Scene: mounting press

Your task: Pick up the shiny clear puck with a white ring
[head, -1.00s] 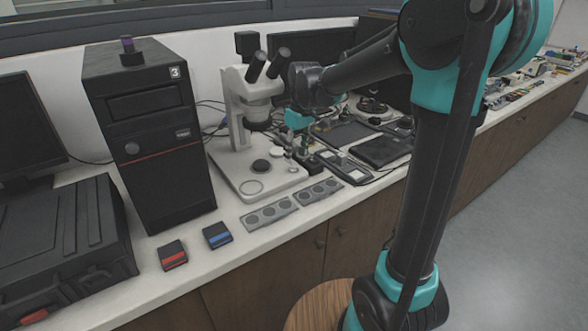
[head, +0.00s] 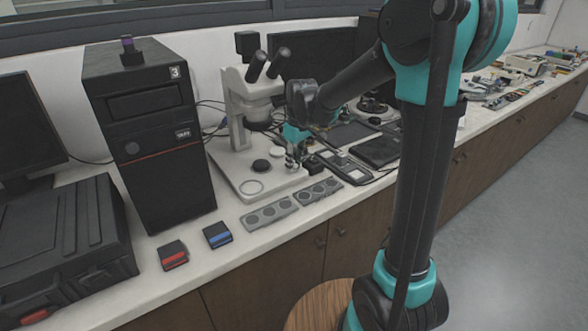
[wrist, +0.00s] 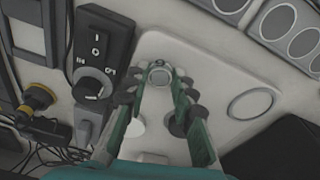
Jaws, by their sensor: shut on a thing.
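A small shiny round puck (wrist: 160,74) with a pale ring sits between my fingertips in the wrist view. My gripper (wrist: 160,80) is shut on it, one green finger on each side. In the head view my gripper (head: 295,160) is low over the right part of the microscope's pale base (head: 228,178), and the puck is too small there to make out clearly. I cannot tell whether it still touches the base.
On the base are a black disc (head: 261,166), a white disc (head: 277,152) and a flat pale-rimmed circle (head: 251,187). Grey trays with round wells (head: 269,214) lie in front. A black control box (wrist: 100,55) stands close to the left of my fingers.

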